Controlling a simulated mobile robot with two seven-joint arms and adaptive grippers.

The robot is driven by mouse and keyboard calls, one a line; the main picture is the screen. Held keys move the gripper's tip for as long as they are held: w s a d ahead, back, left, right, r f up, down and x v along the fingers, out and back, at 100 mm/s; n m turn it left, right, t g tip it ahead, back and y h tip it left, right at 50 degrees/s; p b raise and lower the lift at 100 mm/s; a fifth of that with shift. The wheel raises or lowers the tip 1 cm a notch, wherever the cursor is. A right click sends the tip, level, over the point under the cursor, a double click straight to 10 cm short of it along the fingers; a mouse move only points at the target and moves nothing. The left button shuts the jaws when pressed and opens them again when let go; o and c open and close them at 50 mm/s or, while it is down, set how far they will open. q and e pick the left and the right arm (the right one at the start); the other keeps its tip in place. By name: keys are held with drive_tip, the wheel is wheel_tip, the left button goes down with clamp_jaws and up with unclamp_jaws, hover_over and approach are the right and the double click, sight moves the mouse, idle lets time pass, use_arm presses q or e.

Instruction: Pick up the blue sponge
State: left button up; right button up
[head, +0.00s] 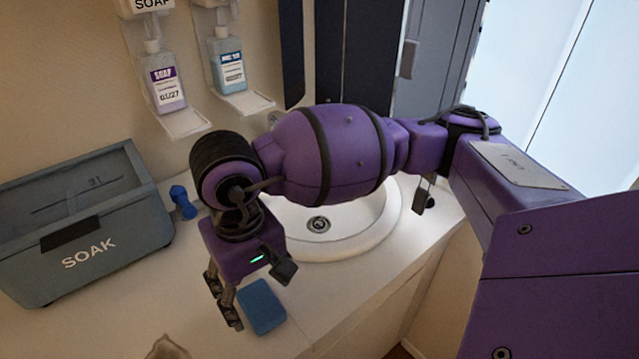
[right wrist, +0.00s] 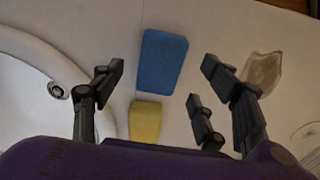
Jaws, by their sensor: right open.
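The blue sponge (head: 262,306) lies flat on the pale counter (head: 330,290), near its front edge. It also shows in the right wrist view (right wrist: 162,60), between and beyond my open fingers, with nothing touching it that I can see. My right gripper (head: 254,292) hangs above the counter, open and empty, just over and beside the blue sponge. The right wrist view shows one finger on the left and two on the right of the gripper (right wrist: 162,72). My left gripper is not in view.
A yellow sponge (right wrist: 145,121) lies close to the blue one; my gripper hides it in the head view. A white sink (head: 345,228) is behind, a grey SOAK bin (head: 140,235) and blue dumbbell-shaped object (head: 183,202) to the left. A brownish item (right wrist: 263,73) lies nearby.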

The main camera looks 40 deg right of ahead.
sight(259, 301)
wheel_tip(259, 301, down, 4)
drive_tip(key=shift+w+r, duration=0.1)
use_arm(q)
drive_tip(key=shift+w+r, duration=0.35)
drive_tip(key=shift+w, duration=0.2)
use_arm(e)
drive_tip(key=c, duration=1)
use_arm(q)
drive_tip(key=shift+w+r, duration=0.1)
use_arm(e)
drive_tip(key=shift+r, duration=0.1)
